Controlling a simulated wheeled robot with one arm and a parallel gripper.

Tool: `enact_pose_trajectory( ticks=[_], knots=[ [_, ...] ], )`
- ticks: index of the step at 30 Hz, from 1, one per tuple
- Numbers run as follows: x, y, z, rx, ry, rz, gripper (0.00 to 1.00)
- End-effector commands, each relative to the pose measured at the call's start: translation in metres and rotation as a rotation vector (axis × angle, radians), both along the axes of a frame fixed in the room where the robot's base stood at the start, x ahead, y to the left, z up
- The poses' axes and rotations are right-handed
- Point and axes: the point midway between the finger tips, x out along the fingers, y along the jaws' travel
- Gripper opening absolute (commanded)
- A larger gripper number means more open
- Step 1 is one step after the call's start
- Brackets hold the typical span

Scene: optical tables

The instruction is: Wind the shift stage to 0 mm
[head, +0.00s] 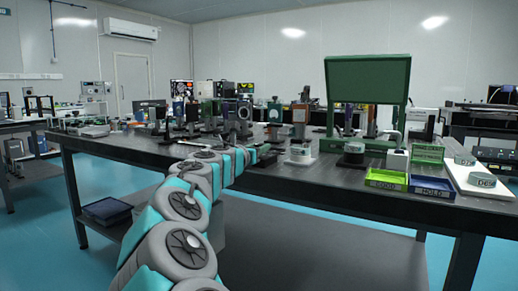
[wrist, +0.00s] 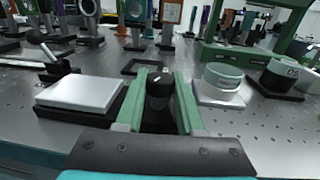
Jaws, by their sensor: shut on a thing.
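In the wrist view my gripper (wrist: 160,78) has its two pale green fingers on either side of a black knob (wrist: 157,92) with a small white mark on top. The fingers are shut on the knob. Just left of the knob is a low stage with a pale flat plate (wrist: 82,92) on a dark base, which looks like the shift stage. The join between knob and stage is hidden, and no scale or reading can be made out. In the head view my arm reaches over the table's front edge, and the gripper is too small to tell apart.
A lever with a black ball end (wrist: 36,37) stands behind the plate. A round green-and-white piece (wrist: 222,82) and a dark block with a labelled disc (wrist: 280,78) are to the right. Green (head: 387,179) and blue (head: 432,187) trays sit at the table's right front.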

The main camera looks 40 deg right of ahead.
Motion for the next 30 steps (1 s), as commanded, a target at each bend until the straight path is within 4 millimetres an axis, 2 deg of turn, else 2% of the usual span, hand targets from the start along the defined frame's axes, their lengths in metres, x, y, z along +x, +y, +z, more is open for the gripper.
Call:
enact_pose_trajectory(
  ticks=[1,4,17,30],
  knots=[
    [0.0001,0.0000,-0.0002,0.000,0.000,0.000,0.09],
    [0.0000,0.0000,-0.0003,0.000,0.000,0.000,0.00],
    [-0.0017,-0.0012,-0.0007,0.002,0.001,0.023,0.00],
    [-0.0034,-0.0030,-0.0016,-0.001,0.002,0.276,0.00]
  ],
)
